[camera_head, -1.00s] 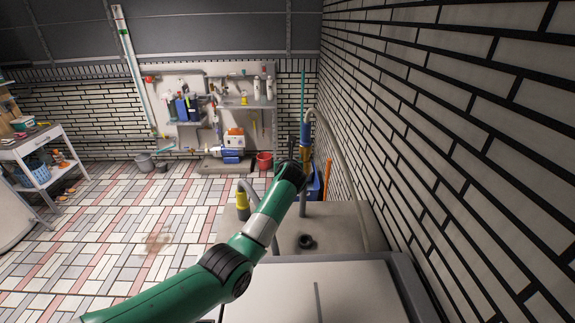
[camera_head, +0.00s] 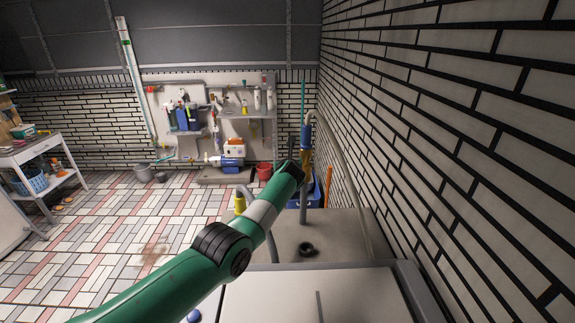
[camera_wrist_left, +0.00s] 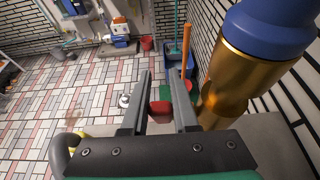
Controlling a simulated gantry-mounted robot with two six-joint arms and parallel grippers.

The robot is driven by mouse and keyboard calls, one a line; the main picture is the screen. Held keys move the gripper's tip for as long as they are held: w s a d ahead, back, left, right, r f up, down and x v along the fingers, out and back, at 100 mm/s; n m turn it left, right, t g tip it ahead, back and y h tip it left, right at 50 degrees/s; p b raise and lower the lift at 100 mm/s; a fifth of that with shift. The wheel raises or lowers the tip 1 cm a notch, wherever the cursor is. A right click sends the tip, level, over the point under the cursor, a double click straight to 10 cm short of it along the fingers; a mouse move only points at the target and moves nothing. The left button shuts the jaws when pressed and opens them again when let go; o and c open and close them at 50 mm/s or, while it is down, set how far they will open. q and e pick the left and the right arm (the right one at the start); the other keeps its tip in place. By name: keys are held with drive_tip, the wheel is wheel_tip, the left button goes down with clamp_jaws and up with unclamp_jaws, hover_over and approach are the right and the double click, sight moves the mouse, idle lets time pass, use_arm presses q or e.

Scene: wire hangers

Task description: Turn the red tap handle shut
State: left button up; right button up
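The tap, a gold body with a blue collar, shows large at the right of the left wrist view (camera_wrist_left: 240,75). In the head view its blue and gold top (camera_head: 306,137) stands near the brick wall, at the end of my left arm. A red piece (camera_wrist_left: 160,108), apparently the tap handle, lies between the two fingers of my left gripper (camera_wrist_left: 160,76). The fingers are apart, with one on each side of it; contact cannot be told. In the head view my left wrist hides the handle and fingers. My right gripper is not in view.
The brick wall (camera_head: 450,130) is close on the right. A grey hose (camera_head: 345,165) curves down beside the tap. A yellow-ended pipe (camera_head: 240,203) stands to the left. A red bucket (camera_head: 264,171) and a shelf board stand farther back. The tiled floor at left is mostly clear.

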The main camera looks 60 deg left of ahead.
use_arm(q)
clamp_jaws()
drive_tip(key=y+b, duration=0.1)
drive_tip(key=b, duration=0.1)
drive_tip(key=t+y+b, duration=0.1)
drive_tip(key=y+b, duration=0.1)
drive_tip(key=d+r+t+y+b, duration=0.1)
drive_tip(key=y+b, duration=0.1)
drive_tip(key=shift+s+b, duration=0.2)
drive_tip(key=shift+b, duration=0.15)
drive_tip(key=o, duration=0.6)
unclamp_jaws()
